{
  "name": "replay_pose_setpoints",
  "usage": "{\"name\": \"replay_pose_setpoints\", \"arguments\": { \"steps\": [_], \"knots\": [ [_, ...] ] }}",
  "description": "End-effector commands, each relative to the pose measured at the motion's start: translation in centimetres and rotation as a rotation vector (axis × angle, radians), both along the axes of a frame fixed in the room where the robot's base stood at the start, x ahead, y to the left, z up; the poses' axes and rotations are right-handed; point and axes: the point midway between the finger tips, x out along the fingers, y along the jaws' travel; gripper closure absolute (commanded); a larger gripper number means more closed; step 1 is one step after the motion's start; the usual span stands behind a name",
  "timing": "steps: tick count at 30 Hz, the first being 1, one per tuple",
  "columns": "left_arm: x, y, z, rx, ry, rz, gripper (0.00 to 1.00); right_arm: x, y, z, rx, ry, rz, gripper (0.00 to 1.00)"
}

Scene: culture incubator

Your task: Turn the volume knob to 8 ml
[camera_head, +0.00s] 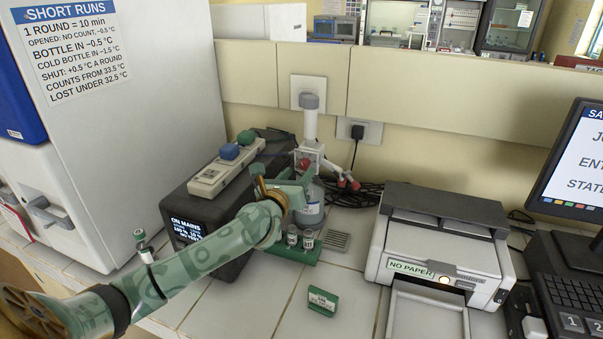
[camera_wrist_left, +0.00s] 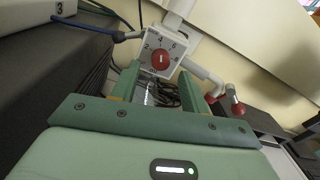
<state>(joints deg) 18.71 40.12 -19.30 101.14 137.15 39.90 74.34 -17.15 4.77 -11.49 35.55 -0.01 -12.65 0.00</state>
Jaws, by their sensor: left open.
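The volume knob (camera_wrist_left: 160,60) is a red disc with a short white mark on a white numbered dial plate (camera_wrist_left: 171,41). A 4 and a 6 are readable on the plate, but I cannot tell which number the mark meets. In the head view the knob (camera_head: 305,163) is small, on a white dispenser (camera_head: 310,125) above a bottle (camera_head: 311,210). My left gripper (camera_wrist_left: 161,72) is open, its green fingers either side of the knob in the wrist view. I see no contact. In the head view the left gripper (camera_head: 295,180) is in front of the dispenser. My right gripper is not in view.
A dark box (camera_head: 180,215) carrying a power strip (camera_head: 225,170) stands left of the dispenser. Small vials (camera_head: 307,239) stand close below my gripper. Red-tipped side arms (camera_wrist_left: 237,108) stick out right. A printer (camera_head: 440,245) stands further right. The front tiles are mostly clear.

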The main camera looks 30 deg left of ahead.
Motion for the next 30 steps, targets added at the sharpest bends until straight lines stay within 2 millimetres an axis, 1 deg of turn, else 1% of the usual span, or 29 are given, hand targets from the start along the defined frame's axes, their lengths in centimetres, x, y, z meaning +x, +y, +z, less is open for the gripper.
{"name": "replay_pose_setpoints", "arguments": {
  "steps": [1, 3, 6, 9, 16, 17, 18, 21, 30],
  "knots": [
    [0.8, 0.2, -0.1, 0.000, -0.001, 0.000, 0.55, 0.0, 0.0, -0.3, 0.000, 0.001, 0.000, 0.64],
    [1.7, 0.3, -0.1, 0.000, -0.001, 0.001, 0.55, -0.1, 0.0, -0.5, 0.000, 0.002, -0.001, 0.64],
    [2.5, 0.5, 0.0, 0.000, 0.000, 0.000, 0.55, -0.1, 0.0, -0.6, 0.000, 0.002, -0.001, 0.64],
    [2.8, 0.5, 0.0, 0.000, 0.000, -0.001, 0.55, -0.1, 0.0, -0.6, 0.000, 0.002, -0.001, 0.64],
    [2.8, 0.5, 0.0, 0.000, 0.000, -0.001, 0.55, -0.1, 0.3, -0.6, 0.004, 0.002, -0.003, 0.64],
    [2.8, 0.5, 0.0, 0.000, 0.000, -0.001, 0.63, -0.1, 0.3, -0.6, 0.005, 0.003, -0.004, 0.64],
    [2.8, 0.5, 0.0, 0.000, 0.000, -0.001, 0.74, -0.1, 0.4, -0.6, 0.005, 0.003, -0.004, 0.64],
    [2.8, 0.5, 0.0, 0.000, 0.000, -0.001, 1.00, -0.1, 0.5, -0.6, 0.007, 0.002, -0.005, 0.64],
    [2.8, 0.5, 0.1, 0.021, 0.005, 0.000, 0.99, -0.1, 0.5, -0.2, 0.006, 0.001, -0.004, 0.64]
  ]
}}
